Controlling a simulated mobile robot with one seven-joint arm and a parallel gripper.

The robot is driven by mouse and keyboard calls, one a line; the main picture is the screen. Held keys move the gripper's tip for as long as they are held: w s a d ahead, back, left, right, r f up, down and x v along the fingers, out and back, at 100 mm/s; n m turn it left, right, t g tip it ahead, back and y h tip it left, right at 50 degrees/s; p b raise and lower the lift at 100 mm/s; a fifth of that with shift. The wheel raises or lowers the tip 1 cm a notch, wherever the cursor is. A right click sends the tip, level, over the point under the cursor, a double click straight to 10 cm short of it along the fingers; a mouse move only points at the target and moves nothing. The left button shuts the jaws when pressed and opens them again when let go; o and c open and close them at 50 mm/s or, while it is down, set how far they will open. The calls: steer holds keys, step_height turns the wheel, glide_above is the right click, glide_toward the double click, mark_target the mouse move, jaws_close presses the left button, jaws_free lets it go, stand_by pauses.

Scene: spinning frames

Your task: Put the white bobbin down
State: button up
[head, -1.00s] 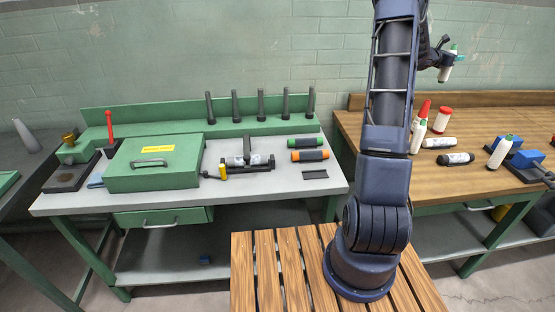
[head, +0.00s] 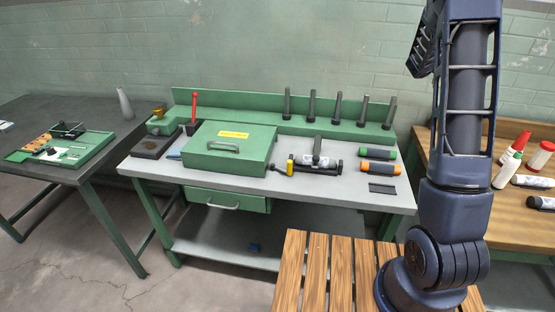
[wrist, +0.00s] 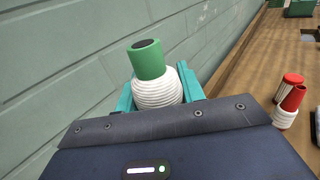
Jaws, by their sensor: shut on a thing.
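The white bobbin (wrist: 153,94) shows in the wrist view as white ridged windings around a green tube (wrist: 148,59) with a dark open end. It stands between the teal fingers of my gripper (wrist: 160,98), which are shut on it. Its lower part is hidden behind the wrist housing. In the head view my arm rises out at the upper right, and neither my gripper nor the held bobbin is in that picture.
In the head view a grey-topped bench (head: 300,190) has several upright dark pegs (head: 311,105) along its green back ledge. A green box (head: 225,150), a black clamp (head: 318,165) and green and orange bobbins lie on it. White bobbins with red ends (head: 509,160) stand on the wooden bench (head: 535,200).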

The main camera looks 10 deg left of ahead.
steer(key=s+a+n+t+y, duration=0.3)
steer(key=a, duration=1.6)
steer(key=s+a+n+t+y, duration=0.2)
steer(key=s+a+y, duration=0.15)
steer(key=a, duration=1.45)
steer(key=s+a+n+t+y, duration=0.1)
steer(key=s+a+n+y, duration=0.2)
steer(key=s+a, duration=0.7)
steer(key=s+a+n+y, duration=0.2)
steer(key=s+a+y, duration=0.25)
steer(key=a, duration=0.85)
step_height(320, 180, down, 27)
steer(key=shift+s+a+r+h, duration=0.2)
steer(key=shift+s+h, duration=0.1)
steer(key=shift+s, duration=0.1)
steer(key=shift+f, duration=0.15)
steer(key=o, duration=0.9)
steer(key=shift+o, duration=1.1)
